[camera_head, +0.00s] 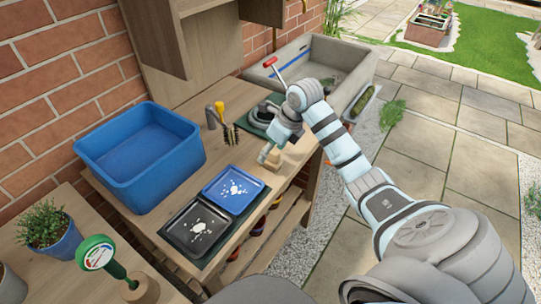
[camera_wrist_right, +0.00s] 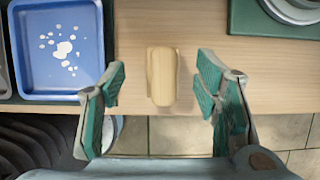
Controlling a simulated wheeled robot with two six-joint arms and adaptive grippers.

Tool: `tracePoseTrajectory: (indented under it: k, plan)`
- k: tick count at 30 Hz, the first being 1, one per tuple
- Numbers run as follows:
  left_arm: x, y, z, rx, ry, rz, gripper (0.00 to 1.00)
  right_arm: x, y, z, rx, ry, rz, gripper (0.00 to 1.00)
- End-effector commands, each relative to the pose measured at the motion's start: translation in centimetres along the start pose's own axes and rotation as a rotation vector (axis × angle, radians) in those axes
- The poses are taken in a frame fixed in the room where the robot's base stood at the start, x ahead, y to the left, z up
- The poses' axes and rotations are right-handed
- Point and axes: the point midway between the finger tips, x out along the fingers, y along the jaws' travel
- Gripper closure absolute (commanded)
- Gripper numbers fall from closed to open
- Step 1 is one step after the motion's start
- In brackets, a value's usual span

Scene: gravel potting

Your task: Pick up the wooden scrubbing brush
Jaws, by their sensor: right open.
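The wooden scrubbing brush (camera_wrist_right: 162,75) is a pale, rounded wooden block lying lengthwise near the table's front edge in the right wrist view. Its bristles are not visible there. In the head view it shows small and partly covered (camera_head: 276,158) by my right gripper (camera_head: 271,148). My right gripper is open, and in the wrist view its two green-padded fingers (camera_wrist_right: 158,88) stand on either side of the brush, with a gap on both sides. It is not holding the brush. My left gripper is not in view.
A blue tray (camera_head: 254,200) and a black tray (camera_head: 180,238) with white bits lie left of the brush. A blue tub (camera_head: 165,172) stands behind them. A dark brush and yellow-topped tool (camera_head: 219,108) stand upright nearby. A green mat (camera_wrist_right: 240,25) with metal dishes lies to the right.

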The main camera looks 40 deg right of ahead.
Motion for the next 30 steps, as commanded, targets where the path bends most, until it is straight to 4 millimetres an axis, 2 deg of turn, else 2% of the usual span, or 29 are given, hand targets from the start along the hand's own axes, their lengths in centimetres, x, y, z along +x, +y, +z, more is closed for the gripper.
tracePoseTrajectory:
  k: [7, 14, 24, 30]
  plan:
    - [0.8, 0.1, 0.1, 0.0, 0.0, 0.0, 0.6, 4.5, -0.4, -0.2, 0.002, 0.0, 0.003, 0.43]
    - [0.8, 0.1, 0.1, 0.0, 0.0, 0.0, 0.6, 4.9, -0.4, -0.1, 0.0, 0.0, 0.001, 0.43]
    - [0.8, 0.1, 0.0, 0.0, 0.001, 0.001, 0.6, 4.9, -0.4, -0.1, 0.0, -0.001, 0.001, 0.96]
    - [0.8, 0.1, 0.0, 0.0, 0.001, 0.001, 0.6, 4.8, -0.4, -0.1, 0.0, -0.001, 0.001, 0.96]
